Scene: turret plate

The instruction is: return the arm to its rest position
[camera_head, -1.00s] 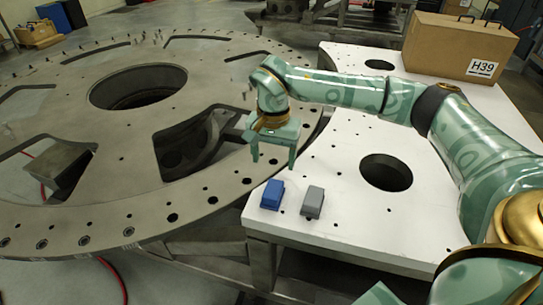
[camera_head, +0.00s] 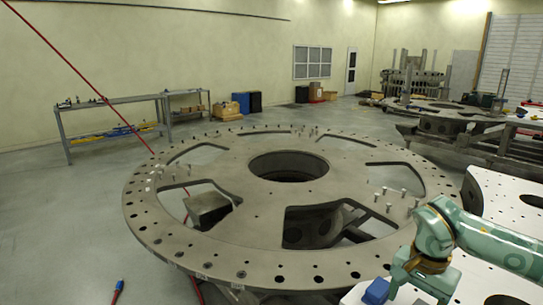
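My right arm comes in from the lower right in the head view. Its green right gripper (camera_head: 420,287) points down at the bottom edge of the picture, with its two fingers apart. I see nothing held between them. A blue block (camera_head: 376,291) lies on the white table just left of the gripper, apart from it. The grey block is not clearly visible; the gripper or the picture edge may hide it. My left gripper is not in view.
The large round turret plate (camera_head: 245,225) with openings and several upright bolts fills the middle. The white table (camera_head: 492,197) is at the right. A workbench (camera_head: 110,118) stands at the back left, with boxes (camera_head: 229,110) near the wall.

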